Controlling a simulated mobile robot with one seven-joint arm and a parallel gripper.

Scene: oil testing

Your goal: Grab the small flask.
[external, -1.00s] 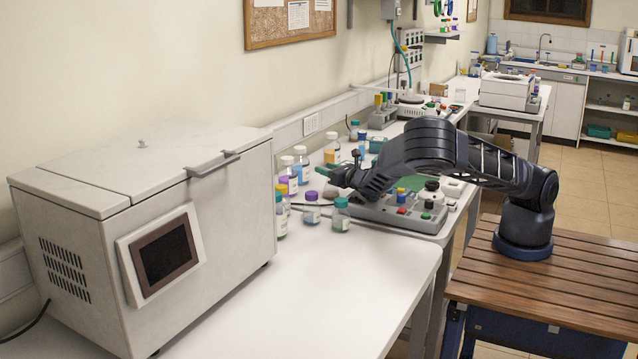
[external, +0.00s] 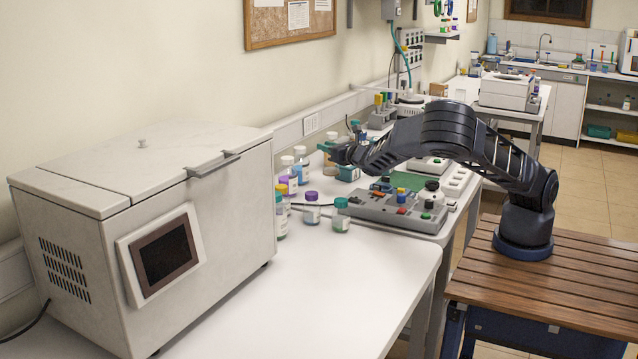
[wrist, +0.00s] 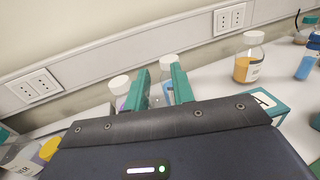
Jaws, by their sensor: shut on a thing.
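A bottle with orange contents (wrist: 247,67) stands near the wall. A large white machine (external: 210,200) fills the left. The bench front is clear.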

